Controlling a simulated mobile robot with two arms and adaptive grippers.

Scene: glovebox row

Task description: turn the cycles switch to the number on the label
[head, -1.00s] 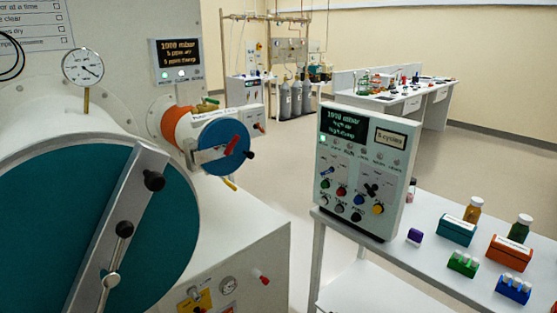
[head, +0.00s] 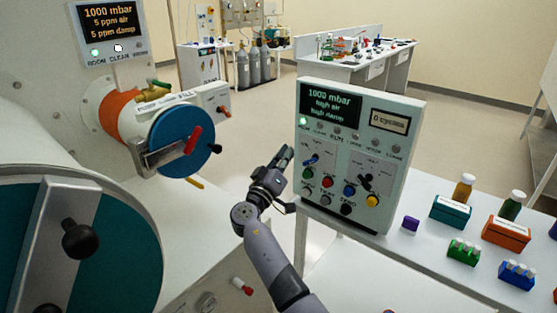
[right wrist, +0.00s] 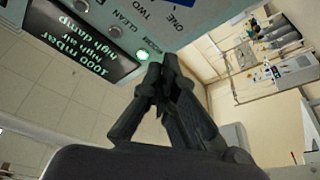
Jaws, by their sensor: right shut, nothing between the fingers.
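The control panel (head: 404,155) stands at the near corner of the white side table. Its small cream label (head: 389,121) reads a number and "cycles"; the number is hard to make out. A black switch knob (head: 366,182) sits on the right of the panel's lower half, and a blue-handled switch (head: 311,160) on the left. I cannot read their markings, so which is the cycles switch is unclear. My right gripper (head: 284,156) is shut and empty, just left of the panel and apart from the knobs. In the right wrist view its fingertips (right wrist: 163,62) are together beside the panel's edge. My left gripper is out of view.
Several coloured push buttons (head: 349,190) sit around the knobs. The glovebox's blue round door (head: 183,136) is at left. Bottles, a teal box (head: 451,210), an orange box (head: 506,233) and small racks stand on the table right of the panel. Floor shows between glovebox and table.

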